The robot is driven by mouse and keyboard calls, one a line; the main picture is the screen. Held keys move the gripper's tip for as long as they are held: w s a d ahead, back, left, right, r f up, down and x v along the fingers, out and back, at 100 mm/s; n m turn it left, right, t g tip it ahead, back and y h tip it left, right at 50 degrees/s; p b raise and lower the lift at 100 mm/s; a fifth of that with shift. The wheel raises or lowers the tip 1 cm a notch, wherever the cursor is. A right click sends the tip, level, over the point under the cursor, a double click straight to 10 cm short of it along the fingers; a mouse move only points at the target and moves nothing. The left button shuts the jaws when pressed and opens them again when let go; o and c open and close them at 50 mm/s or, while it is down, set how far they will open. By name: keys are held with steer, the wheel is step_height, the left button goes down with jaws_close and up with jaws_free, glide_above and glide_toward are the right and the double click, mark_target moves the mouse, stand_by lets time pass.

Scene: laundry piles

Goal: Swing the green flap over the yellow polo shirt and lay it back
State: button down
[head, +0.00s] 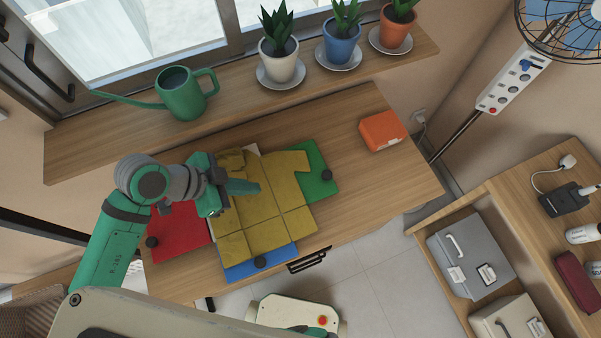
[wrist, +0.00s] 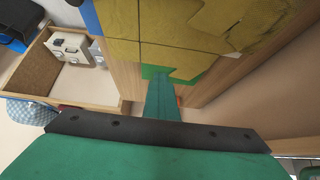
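The yellow polo shirt (head: 262,215) lies spread over a folding board on the wooden table, and shows in the wrist view (wrist: 215,25). The green flap (head: 318,160) lies flat at the board's right, partly under the shirt, with a black knob (head: 327,175) uncovered. Part of it shows in the wrist view (wrist: 153,72). The red flap (head: 182,236) is at the left and the blue flap (head: 262,266) at the near side, each with a black knob. My gripper (head: 256,188) is over the shirt's left part, pointing right; its finger gap is not visible. Nothing shows in it.
An orange box (head: 381,130) stands at the table's right. A green watering can (head: 184,98) and three potted plants stand on the window sill (head: 250,93) behind. The table between board and orange box is clear.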

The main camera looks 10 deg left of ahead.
steer(key=shift+w+d+r, duration=0.1)
steer(key=shift+d, duration=0.05)
steer(key=shift+w+d+r+g+y, duration=0.15)
steer(key=shift+w+d+r+y, duration=0.1)
steer(key=shift+w+d, duration=0.45)
steer(key=shift+w+d+r+g+y, duration=0.15)
steer(key=shift+w+d+r, duration=0.15)
steer(key=shift+d, duration=0.6)
steer(key=shift+w+d, duration=0.1)
steer(key=w+d, duration=0.1)
steer(key=w+d+y, duration=0.1)
steer(key=d, duration=0.1)
steer(key=shift+g, duration=0.3)
steer(key=shift+w+d, duration=0.1)
steer(key=shift+d, duration=0.05)
steer(key=w+d+f+g+y, duration=0.1)
steer(key=w+d+f, duration=0.2)
steer(key=d, duration=0.3)
steer(key=shift+w+y, duration=0.4)
steer(key=shift+w, duration=0.1)
